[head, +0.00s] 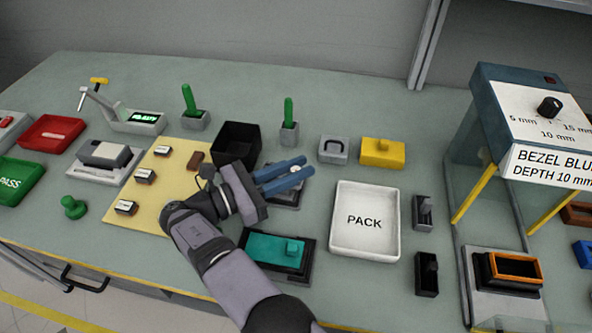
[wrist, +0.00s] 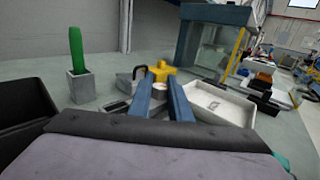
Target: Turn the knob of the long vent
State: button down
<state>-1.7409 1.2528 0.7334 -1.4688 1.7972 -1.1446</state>
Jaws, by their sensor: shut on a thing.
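My gripper (head: 309,167) reaches over a grey and dark fixture (head: 289,199), which is probably the long vent; the blue fingers and wrist hide much of it. In the wrist view my gripper (wrist: 161,80) has its two blue fingers on either side of a small pale round knob (wrist: 159,89). The fingers are shut on this knob. How far the knob is turned cannot be told. The fixture's lower part is hidden behind the fingers and the wrist.
A black open bin (head: 236,143) stands just behind my wrist. A white PACK tray (head: 366,246) is to the right, a teal block in a dark holder (head: 263,251) in front. A green-handled post (head: 289,120), a grey handled block (head: 334,150) and a yellow block (head: 383,153) stand behind.

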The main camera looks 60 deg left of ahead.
aim_at(296, 169)
jog(key=c, duration=1.6)
grip_release()
jog(key=shift+r, duration=0.1)
notch_tip(296, 169, up, 10)
jog(key=shift+f+b, duration=0.1)
jog(key=shift+b, duration=0.25)
